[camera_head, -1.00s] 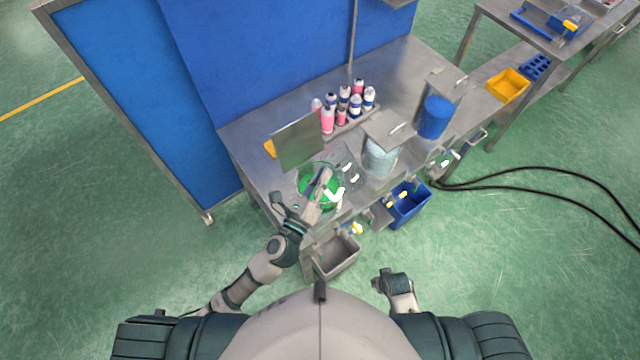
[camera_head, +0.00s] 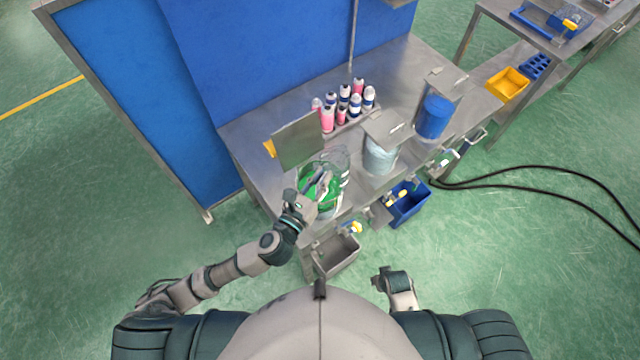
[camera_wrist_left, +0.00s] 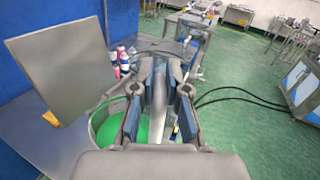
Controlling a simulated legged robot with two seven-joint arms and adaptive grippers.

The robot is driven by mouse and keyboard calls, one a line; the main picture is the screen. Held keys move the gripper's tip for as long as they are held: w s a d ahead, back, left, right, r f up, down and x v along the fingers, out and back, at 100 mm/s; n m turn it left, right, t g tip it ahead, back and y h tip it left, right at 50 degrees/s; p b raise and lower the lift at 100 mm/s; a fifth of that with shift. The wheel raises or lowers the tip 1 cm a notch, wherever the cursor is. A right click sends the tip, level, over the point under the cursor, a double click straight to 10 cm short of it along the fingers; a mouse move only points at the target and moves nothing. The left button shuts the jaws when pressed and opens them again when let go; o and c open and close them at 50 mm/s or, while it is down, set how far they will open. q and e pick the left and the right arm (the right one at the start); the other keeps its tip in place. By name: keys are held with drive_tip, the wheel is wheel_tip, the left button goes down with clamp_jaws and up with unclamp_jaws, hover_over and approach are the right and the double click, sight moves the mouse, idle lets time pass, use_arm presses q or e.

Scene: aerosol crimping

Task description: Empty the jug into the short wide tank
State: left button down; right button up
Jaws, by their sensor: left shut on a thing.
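The short wide tank (camera_head: 334,207) holds green liquid and stands at the bench's front left, with its square metal lid (camera_head: 298,143) raised. It also shows in the left wrist view (camera_wrist_left: 98,122), below and left of the fingers. The clear jug (camera_head: 338,158) is at the tank's back right edge, partly hidden by my gripper; its tilt and contents are hard to tell. My left gripper (camera_head: 318,184) is over the tank, shut on the jug's grey handle (camera_wrist_left: 158,92), which lies between its fingers (camera_wrist_left: 159,110). My right gripper (camera_head: 390,282) is low in front of the bench, its jaws unclear.
A lidded clear tank (camera_head: 379,158) and a lidded blue tank (camera_head: 435,117) stand to the right. Several pink and white bottles (camera_head: 343,106) stand behind. A grey bin (camera_head: 336,257) and a blue bin (camera_head: 406,205) are below the front edge.

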use_arm(q)
drive_tip(key=shift+r, duration=2.55)
